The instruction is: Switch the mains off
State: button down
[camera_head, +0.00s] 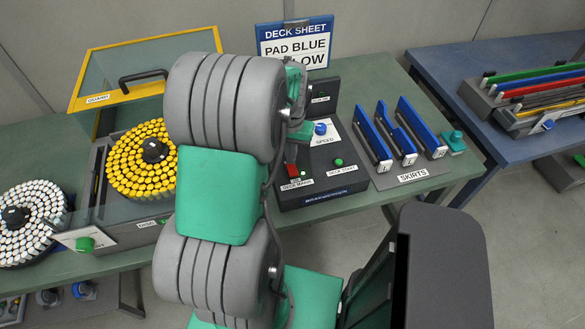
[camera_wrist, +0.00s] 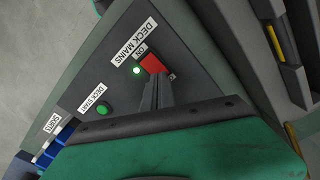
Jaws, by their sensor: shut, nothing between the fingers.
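The deck mains switch is a red rocker (camera_wrist: 153,64) on the dark control box (camera_head: 325,185), beside the labels "DECK MAINS" and "ON". In the head view the red switch (camera_head: 293,170) shows just below my gripper (camera_head: 291,152). A small lamp (camera_wrist: 136,71) beside the switch glows pale green. In the wrist view my gripper (camera_wrist: 158,88) is shut and empty, its fingertips right at the red rocker and covering part of it. I cannot tell whether they touch it.
A green deck start button (camera_wrist: 102,109) and a blue speed knob (camera_head: 320,128) sit on the same box. A yellow-framed guard (camera_head: 145,65) stands open over a dial of yellow pieces at the left.

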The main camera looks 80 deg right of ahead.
jog(key=shift+f+b, duration=0.6)
jog(key=shift+f, duration=0.35)
dwell(0.3)
jog(key=shift+r+p, duration=2.5)
jog(key=shift+r, duration=1.05)
